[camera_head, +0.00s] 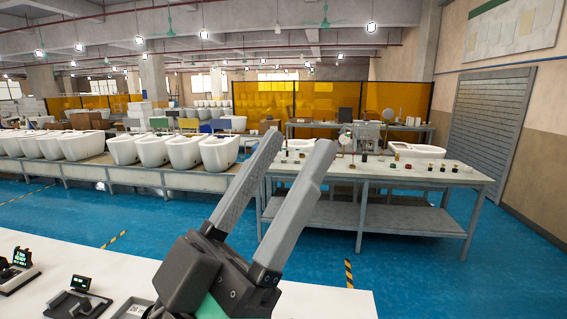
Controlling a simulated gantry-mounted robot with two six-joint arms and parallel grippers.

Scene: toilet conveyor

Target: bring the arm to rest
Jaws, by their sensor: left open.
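My left gripper (296,158) rises from the bottom middle of the head view, above the white table (335,303) in front of me. Its two long grey fingers point up and to the right. They stand apart with nothing between them, so it is open and empty. The gripper's dark body hides part of the table's far edge. My right gripper does not show.
Small devices with lit screens (80,284) stand on the near table at the lower left. Beyond the blue floor (130,215), a conveyor carries white toilets (185,151). A grey workbench (420,224) with small parts stands to the right.

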